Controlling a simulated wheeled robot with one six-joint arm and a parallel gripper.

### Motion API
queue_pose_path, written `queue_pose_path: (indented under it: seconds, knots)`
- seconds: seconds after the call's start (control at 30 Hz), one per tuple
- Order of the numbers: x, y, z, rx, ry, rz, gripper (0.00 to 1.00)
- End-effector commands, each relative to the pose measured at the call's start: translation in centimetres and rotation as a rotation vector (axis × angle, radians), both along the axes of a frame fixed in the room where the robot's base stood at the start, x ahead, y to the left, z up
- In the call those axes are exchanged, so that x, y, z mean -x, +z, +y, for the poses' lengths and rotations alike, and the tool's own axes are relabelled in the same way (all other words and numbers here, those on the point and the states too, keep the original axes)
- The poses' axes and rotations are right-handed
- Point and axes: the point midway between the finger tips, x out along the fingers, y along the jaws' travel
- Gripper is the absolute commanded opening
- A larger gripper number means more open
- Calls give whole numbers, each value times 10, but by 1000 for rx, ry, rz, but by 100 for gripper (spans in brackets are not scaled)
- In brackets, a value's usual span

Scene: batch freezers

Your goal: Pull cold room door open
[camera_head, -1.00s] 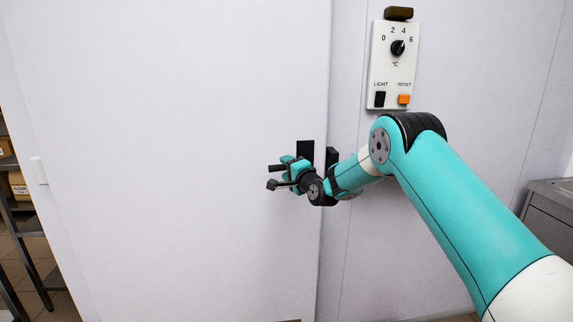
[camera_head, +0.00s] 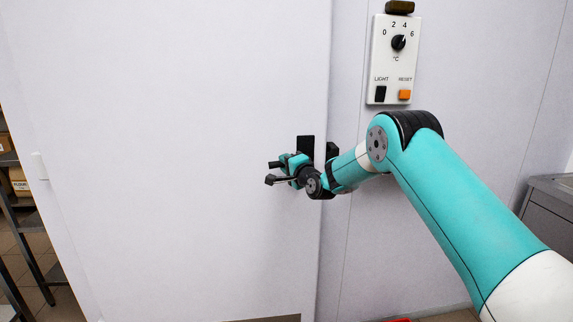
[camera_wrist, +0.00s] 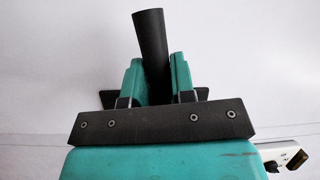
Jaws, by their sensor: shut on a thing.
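The cold room door (camera_head: 160,150) is a large pale panel filling the left and middle of the head view. Its right edge runs beside the wall panel; I cannot tell whether it stands ajar. A black plate (camera_head: 306,145) of the handle shows near that edge. My gripper (camera_head: 290,168) is at the handle, its teal fingers partly masking it. In the wrist view, the dark handle bar (camera_wrist: 149,40) stands between the two teal fingers (camera_wrist: 153,80), which are shut on it. The bar's lower part is hidden by the gripper.
A control panel (camera_head: 394,60) with dial, light switch and orange reset button is on the wall right of the door. A metal shelf (camera_head: 30,225) stands far left. A steel cabinet (camera_head: 550,205) stands at the right. A red thing shows at the bottom edge.

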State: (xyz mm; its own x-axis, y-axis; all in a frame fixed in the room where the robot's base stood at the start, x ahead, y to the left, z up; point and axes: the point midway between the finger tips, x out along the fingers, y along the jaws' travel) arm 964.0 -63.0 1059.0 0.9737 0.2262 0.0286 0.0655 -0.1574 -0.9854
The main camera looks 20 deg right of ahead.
Motion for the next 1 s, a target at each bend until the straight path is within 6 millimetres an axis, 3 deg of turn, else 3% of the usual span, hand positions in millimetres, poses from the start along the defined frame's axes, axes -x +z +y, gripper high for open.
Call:
queue_pose_path:
  seconds: [0.7,1.0]
  knots:
    - [1,-32,-8,477,-1,77,0]
    - [2,-37,-13,603,-2,98,0]
